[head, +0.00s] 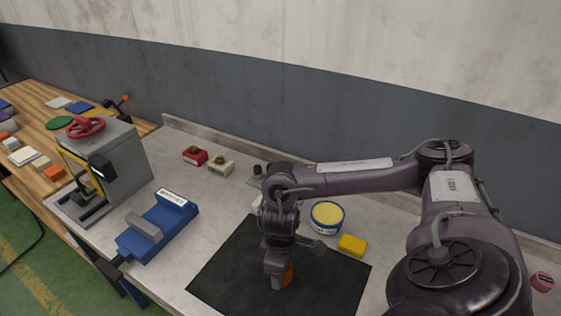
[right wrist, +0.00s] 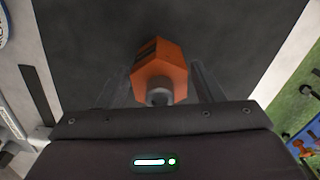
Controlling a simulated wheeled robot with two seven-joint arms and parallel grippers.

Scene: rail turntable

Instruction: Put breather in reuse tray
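The breather appears to be the orange six-sided part (right wrist: 160,68) with a grey round stub, over the black mat (right wrist: 85,35) in the right wrist view. In the head view a little of its orange side (head: 288,274) shows beside my right gripper (head: 277,283). My right gripper points down, with its fingers (right wrist: 160,88) on either side of the orange part. I cannot tell whether they touch it or leave small gaps. My left gripper is out of view. I cannot make out which thing is the reuse tray.
A blue fixture (head: 158,228) and a grey press with a red handwheel (head: 122,160) stand left of the mat. A round yellow-topped tub (head: 327,217) and a yellow block (head: 352,245) lie behind it. Red (head: 195,157) and cream (head: 221,168) blocks sit farther back.

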